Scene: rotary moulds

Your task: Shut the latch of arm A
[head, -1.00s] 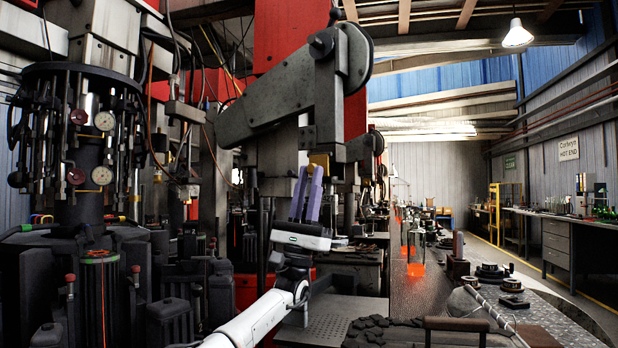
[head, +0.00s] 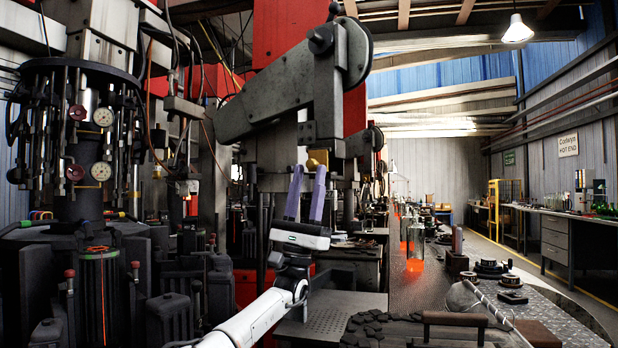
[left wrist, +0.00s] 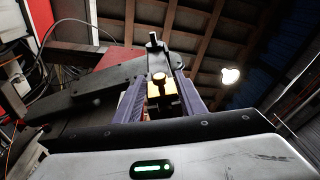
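A big grey swing arm (head: 268,95) slants across the middle of the head view, with a thick upright column at its right end. A small brass-coloured block (head: 317,158) sits low on this column; it may be the latch, but I see no label A. My left gripper (head: 308,172) points up just below the block, its two purple fingers apart and nothing held. In the left wrist view the block (left wrist: 161,86), with a round knob on top, appears between the spread fingers (left wrist: 160,80). I cannot tell whether they touch it. My right gripper is not in view.
Dark moulds and gauges (head: 103,117) crowd the left. A conveyor with a glowing orange glass piece (head: 415,255) runs away at right. A bench (head: 570,222) stands along the right wall.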

